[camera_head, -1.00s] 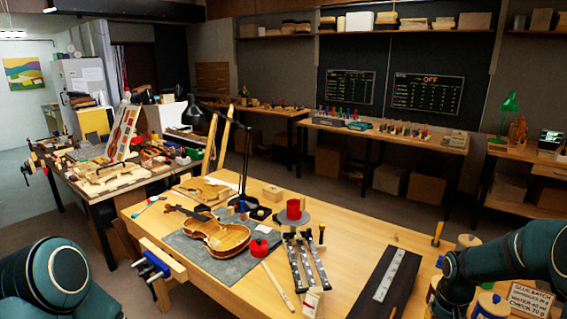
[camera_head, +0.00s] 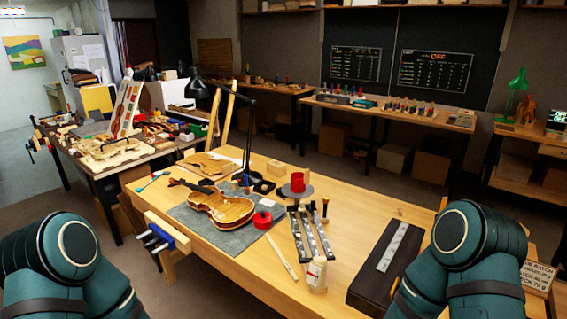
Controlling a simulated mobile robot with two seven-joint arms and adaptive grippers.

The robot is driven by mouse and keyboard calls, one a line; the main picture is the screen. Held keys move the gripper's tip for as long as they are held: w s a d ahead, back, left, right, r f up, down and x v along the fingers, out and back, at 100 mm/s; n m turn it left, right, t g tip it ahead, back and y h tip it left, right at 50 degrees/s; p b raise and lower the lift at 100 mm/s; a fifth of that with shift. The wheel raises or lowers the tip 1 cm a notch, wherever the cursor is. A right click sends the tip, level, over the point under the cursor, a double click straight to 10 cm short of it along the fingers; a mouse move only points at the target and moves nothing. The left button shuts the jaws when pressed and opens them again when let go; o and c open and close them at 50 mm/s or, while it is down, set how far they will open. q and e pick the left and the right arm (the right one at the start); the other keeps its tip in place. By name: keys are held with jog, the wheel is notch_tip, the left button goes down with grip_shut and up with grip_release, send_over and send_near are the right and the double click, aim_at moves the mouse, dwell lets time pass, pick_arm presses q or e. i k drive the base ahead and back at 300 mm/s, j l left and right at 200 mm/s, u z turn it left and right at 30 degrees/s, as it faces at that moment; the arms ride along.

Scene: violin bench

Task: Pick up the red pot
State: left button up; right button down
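The red pot (camera_head: 297,182) stands upright on a round grey plate (camera_head: 296,192) on the wooden bench, right of the black desk lamp. A second, lower red object (camera_head: 262,219) sits on the grey mat beside the violin (camera_head: 219,207). My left arm shows at the lower left and my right arm at the lower right. Both grippers are outside the picture, and neither arm is near the pot.
The black lamp (camera_head: 249,135) rises just left of the pot. A wooden block (camera_head: 275,168) sits behind. Bare bench lies right of the pot.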

aim_at(299, 180)
jog(key=i+j+z, duration=0.1)
jog(key=z, duration=1.1)
jog(key=j+z, duration=0.85)
jog(key=k+j+z, duration=0.15)
jog(key=j, duration=0.15)
jog(key=j+z, duration=0.15)
jog(key=j, duration=0.15)
jog(key=k+j+z, duration=0.2)
jog(key=k+j, duration=0.1)
jog(key=j, duration=0.2)
jog(key=k+j+z, duration=0.1)
jog(key=j, duration=0.25)
jog(key=k+j, duration=0.1)
jog(key=j, duration=0.2)
